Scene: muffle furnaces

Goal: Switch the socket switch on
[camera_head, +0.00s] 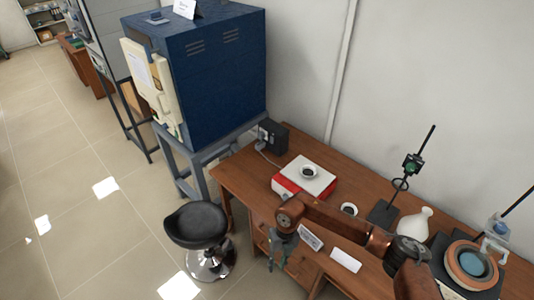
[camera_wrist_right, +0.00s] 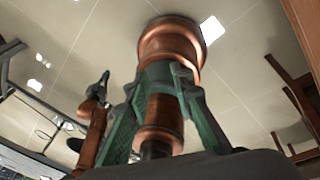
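A small black box (camera_head: 272,135) with a pale cable stands at the far left end of the wooden table, beside the blue furnace. It looks like the socket, but its switch is too small to make out. My right gripper (camera_head: 279,266) points down in front of the table's front edge, well apart from the box. Its green fingers look spread and empty; they also show in the right wrist view (camera_wrist_right: 165,75), with the floor beyond.
The blue furnace (camera_head: 222,75) stands on a metal frame left of the wooden table (camera_head: 240,178). A black stool (camera_head: 197,225) stands in front. A red and white device (camera_head: 304,181), a white vase (camera_head: 415,223) and a clamp stand (camera_head: 384,212) occupy the table.

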